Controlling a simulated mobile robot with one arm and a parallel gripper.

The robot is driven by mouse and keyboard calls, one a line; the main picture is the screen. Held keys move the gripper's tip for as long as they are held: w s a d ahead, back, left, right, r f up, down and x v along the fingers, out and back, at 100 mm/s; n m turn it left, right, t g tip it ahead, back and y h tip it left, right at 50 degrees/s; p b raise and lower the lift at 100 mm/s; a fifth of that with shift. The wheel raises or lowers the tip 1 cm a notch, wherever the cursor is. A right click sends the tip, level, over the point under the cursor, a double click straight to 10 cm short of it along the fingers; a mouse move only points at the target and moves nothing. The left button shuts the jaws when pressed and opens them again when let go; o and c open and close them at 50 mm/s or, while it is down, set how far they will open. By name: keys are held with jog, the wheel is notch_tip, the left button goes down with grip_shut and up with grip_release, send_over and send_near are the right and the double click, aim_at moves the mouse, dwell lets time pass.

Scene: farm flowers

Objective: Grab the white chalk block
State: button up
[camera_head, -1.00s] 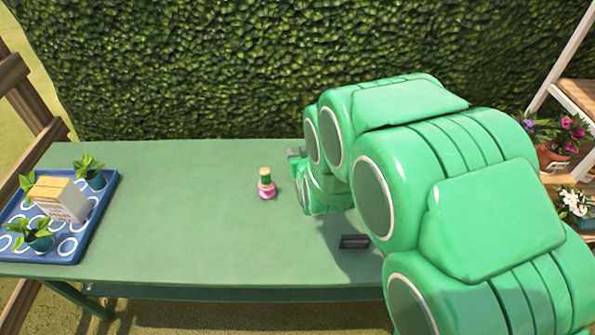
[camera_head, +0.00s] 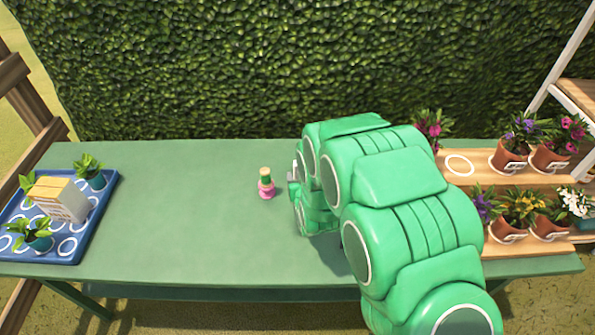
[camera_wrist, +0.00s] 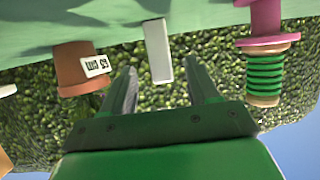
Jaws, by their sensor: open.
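The white chalk block (camera_wrist: 158,52) shows in the wrist view as a pale upright bar against the hedge. My gripper (camera_wrist: 163,70) is open there, and the block appears between its two dark fingers in the picture. I cannot tell whether either finger touches it. The wrist picture is upside down, with the green table along its top. In the head view, my green arm covers the right part of the table, and neither the block nor the fingers can be made out.
A green spool on a pink piece (camera_head: 266,184) stands left of my arm; it also shows in the wrist view (camera_wrist: 265,70). A labelled terracotta pot (camera_wrist: 76,68) is on the block's other side. A blue tray (camera_head: 72,250) is far left, flower shelves (camera_head: 530,265) right.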

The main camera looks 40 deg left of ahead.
aim_at(298, 169)
jog(key=shift+r+x, duration=0.2)
jog(key=shift+x, duration=1)
jog(key=shift+r+x, duration=0.2)
jog(key=shift+x, duration=1)
jog(key=shift+w+a+f, duration=0.2)
jog(key=shift+w+a, duration=0.05)
jog(key=shift+a, duration=0.15)
jog(key=c, duration=1.1)
jog(key=shift+r, duration=0.1)
